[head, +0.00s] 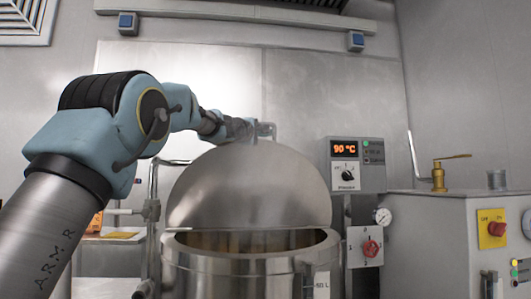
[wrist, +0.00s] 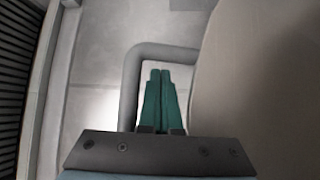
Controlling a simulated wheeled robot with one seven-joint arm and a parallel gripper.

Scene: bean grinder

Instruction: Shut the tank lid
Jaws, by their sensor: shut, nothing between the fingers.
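The tank (head: 240,272) is a round steel vessel, open at the top. Its steel lid (head: 250,187) stands raised and tilted back above the rim, and its pale face fills the right of the wrist view (wrist: 265,80). A grey bar handle (head: 267,127) sits at the lid's upper edge. My gripper (head: 245,127) is beside this handle, small and partly hidden in the head view. In the wrist view my green fingers (wrist: 160,73) are shut and empty, inside the bend of the handle (wrist: 165,53). I cannot tell whether they touch it.
A control box (head: 357,163) reading 90 °C stands right of the tank, with a red-knobbed valve (head: 371,248) below. A grey cabinet (head: 430,225) with a brass lever (head: 439,175) is further right. Pipes (head: 152,215) stand left of the tank. The space above the lid is clear.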

